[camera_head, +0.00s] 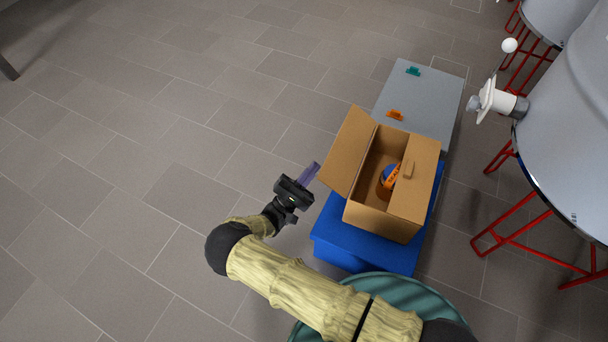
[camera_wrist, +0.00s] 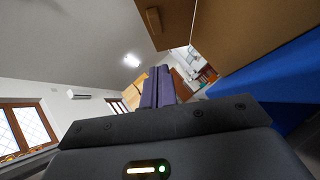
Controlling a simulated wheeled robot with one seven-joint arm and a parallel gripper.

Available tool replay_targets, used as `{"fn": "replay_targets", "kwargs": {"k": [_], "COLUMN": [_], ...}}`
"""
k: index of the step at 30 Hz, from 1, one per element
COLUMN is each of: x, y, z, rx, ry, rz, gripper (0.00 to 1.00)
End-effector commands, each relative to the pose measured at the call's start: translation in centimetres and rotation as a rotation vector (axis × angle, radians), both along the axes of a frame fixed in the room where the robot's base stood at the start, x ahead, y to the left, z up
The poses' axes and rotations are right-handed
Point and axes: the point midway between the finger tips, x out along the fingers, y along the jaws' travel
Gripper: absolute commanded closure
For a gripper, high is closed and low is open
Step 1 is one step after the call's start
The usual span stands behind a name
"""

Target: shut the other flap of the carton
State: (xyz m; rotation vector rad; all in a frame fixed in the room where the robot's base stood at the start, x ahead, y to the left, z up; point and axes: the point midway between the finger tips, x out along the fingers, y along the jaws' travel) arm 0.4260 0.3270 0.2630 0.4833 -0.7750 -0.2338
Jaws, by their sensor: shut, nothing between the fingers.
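The open brown carton (camera_head: 386,217) stands on a blue box. Its left flap (camera_head: 347,150) is raised and leans outward to the left. Its right flap (camera_head: 415,178) lies roughly flat over the right part of the opening. An orange and blue object (camera_head: 389,178) shows inside, partly hidden by the right flap. My gripper (camera_head: 309,174) is shut and empty, just left of the raised flap, its purple fingers pointing up toward it; I cannot tell whether they touch. In the wrist view the shut fingers (camera_wrist: 158,88) are at centre, with carton cardboard (camera_wrist: 240,40) at upper right.
The blue box (camera_head: 345,235) sits under the carton. A grey box (camera_head: 430,95) with a green and an orange piece on top stands behind. A large grey tank (camera_head: 570,130) on red legs, with a white-flanged outlet, is at right. The tiled floor at left is clear.

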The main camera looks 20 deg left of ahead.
Motion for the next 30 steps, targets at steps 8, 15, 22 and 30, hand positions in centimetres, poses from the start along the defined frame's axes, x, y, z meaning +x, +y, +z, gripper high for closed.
{"fn": "replay_targets", "kwargs": {"k": [8,15,22,30], "x": [3.5,3.3,3.2,3.2], "y": [-1.9,-3.1,-3.7,-3.8], "z": [3.5,5.7,6.4,6.3], "rx": [0.001,0.0,0.001,0.001], "ry": [0.0,0.001,0.0,0.0], "rz": [-0.003,-0.001,-0.001,0.0], "gripper": [1.0,1.0,1.0,1.0]}}
